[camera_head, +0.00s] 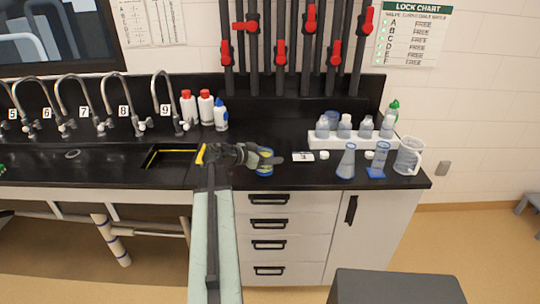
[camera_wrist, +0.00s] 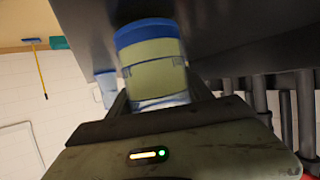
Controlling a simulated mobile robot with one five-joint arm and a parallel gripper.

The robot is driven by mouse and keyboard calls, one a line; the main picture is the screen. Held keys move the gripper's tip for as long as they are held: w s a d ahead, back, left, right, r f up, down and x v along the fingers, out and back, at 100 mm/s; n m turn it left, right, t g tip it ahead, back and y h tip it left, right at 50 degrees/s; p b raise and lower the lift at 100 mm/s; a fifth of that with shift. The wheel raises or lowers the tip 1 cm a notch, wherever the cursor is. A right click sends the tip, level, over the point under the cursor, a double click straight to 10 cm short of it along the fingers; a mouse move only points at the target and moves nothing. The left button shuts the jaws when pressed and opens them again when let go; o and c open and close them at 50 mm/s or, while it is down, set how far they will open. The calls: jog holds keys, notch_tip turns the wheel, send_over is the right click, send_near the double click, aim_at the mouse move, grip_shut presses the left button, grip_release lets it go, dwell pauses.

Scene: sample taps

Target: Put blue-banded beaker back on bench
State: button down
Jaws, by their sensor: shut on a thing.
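The blue-banded beaker (camera_head: 265,170) shows in the head view at the front part of the black bench (camera_head: 330,178), partly hidden by my gripper. My gripper (camera_head: 268,158) reaches in from the left and is shut on it. In the wrist view, which is upside down, the beaker (camera_wrist: 152,62) sits between the fingers, with a blue end, a yellowish-green middle and clear glass near the palm. Its blue end is toward the dark bench surface. I cannot tell whether its base touches the bench.
Right of the gripper are a small white card (camera_head: 303,157), a conical flask (camera_head: 346,162), a cylinder on a blue base (camera_head: 379,160) and a jug (camera_head: 408,156). A white rack (camera_head: 325,140) with bottles stands behind. A sink (camera_head: 168,158) with taps lies left. Red-handled valves (camera_head: 280,52) line the back.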

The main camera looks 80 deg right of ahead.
jog(key=shift+f, duration=0.15)
jog(key=shift+f, duration=0.1)
jog(key=shift+f, duration=0.1)
jog(key=shift+c, duration=2.2)
grip_release()
jog(key=shift+w+a+r+p, duration=0.15)
jog(key=shift+r+p, duration=0.15)
jog(key=shift+r, duration=0.1)
jog(key=p+v, duration=0.4)
jog(key=v, duration=0.7)
jog(key=shift+w+a, duration=0.25)
